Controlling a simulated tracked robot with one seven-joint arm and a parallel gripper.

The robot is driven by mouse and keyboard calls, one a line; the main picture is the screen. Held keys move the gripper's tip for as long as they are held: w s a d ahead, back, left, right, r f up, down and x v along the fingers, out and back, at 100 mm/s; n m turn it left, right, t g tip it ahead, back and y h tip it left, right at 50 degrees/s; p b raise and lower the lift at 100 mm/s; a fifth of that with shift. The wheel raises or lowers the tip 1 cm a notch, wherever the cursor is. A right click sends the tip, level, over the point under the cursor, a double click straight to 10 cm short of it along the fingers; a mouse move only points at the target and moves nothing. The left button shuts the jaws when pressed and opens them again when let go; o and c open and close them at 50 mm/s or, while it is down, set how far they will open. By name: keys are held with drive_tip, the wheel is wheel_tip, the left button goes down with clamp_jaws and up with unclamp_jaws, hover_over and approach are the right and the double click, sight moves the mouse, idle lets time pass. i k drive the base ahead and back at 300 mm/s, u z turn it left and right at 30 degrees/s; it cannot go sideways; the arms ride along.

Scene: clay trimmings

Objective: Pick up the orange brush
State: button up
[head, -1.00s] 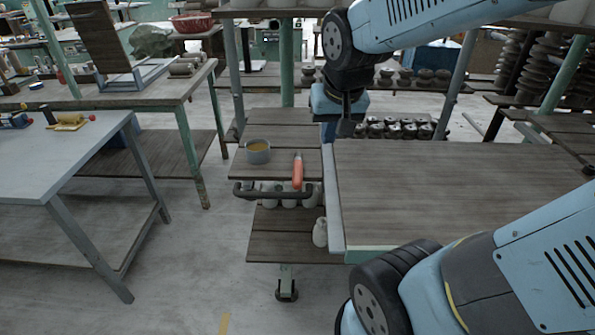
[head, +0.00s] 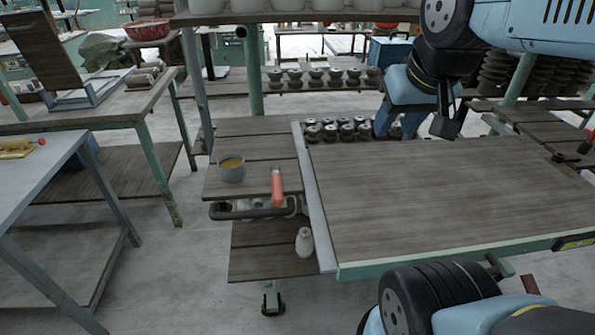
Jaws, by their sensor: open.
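The orange brush (head: 278,188) lies at the front edge of the wooden top of a small wheeled cart (head: 255,146), its near end reaching the dark handle bar. It is clear of my gripper. My gripper (head: 445,128) is at the upper right, above the far side of the wooden table, pointing down. It is small and dark here, open, with nothing seen between its fingers. It is well to the right of the brush and apart from it.
A large wooden table (head: 430,200) adjoins the cart on the right. A white bottle (head: 304,242) stands on the lower shelf. Left of the cart is open floor (head: 180,265).

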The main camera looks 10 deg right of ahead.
sight(276, 178)
drive_tip(key=u, duration=0.5)
drive_tip(key=i, duration=0.15)
drive_tip(key=z, duration=2.55)
drive_tip(key=k, duration=1.85)
drive_tip(key=u, duration=0.65)
